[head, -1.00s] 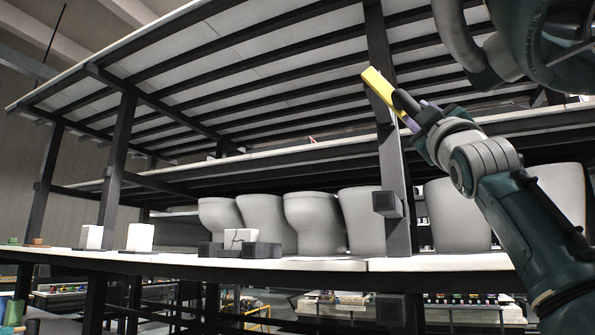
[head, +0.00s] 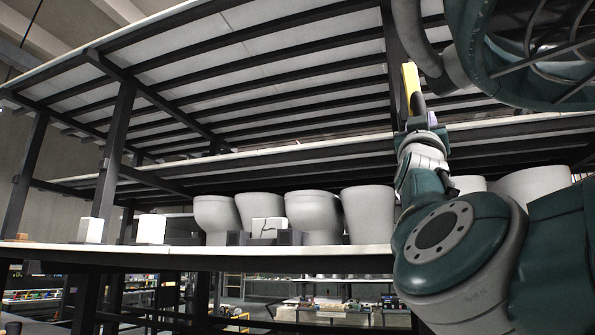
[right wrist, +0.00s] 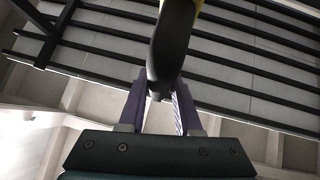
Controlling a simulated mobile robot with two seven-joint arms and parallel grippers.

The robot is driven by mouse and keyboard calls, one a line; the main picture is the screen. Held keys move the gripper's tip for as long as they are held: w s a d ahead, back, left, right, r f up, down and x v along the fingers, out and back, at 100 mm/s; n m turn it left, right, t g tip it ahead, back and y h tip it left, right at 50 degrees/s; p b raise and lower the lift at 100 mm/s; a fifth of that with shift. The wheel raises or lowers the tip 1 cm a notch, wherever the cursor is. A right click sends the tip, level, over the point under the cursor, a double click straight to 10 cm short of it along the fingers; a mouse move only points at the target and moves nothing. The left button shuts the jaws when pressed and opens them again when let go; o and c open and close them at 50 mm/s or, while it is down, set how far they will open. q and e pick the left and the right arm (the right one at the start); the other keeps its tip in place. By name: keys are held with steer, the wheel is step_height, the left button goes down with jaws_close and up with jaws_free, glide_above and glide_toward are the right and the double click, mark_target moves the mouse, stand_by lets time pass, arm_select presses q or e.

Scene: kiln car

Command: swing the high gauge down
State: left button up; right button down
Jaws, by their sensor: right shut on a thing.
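A yellow bar (head: 410,82), which looks like the gauge, stands nearly upright in the head view, in front of the dark post and beneath the top deck. A dark grip (head: 419,103) is on its lower end. My right gripper (head: 430,118), with purple fingers, is shut on this dark grip. In the right wrist view the dark grip (right wrist: 170,50) rises between the purple fingers (right wrist: 158,98), with a bit of yellow (right wrist: 198,4) at the top edge. How the bar is fixed to the car is hidden. My left gripper is not seen.
The kiln car's white deck (head: 190,249) carries several grey toilet bowls (head: 313,217) and white blocks (head: 151,229). Dark uprights (head: 113,160) and the slatted top deck (head: 250,75) frame the space.

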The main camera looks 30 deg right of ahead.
steer(key=shift+w+a+f, duration=0.1)
steer(key=shift+w, duration=0.1)
steer(key=c, duration=1)
jaws_free()
steer(key=shift+t, duration=0.3)
steer(key=o, duration=0.4)
steer(key=shift+s, duration=0.1)
steer(key=b+v, duration=0.6)
steer(key=v, duration=0.3)
steer(key=shift+a+f, duration=0.15)
steer(key=shift+a, duration=0.25)
steer(key=shift+s, duration=0.1)
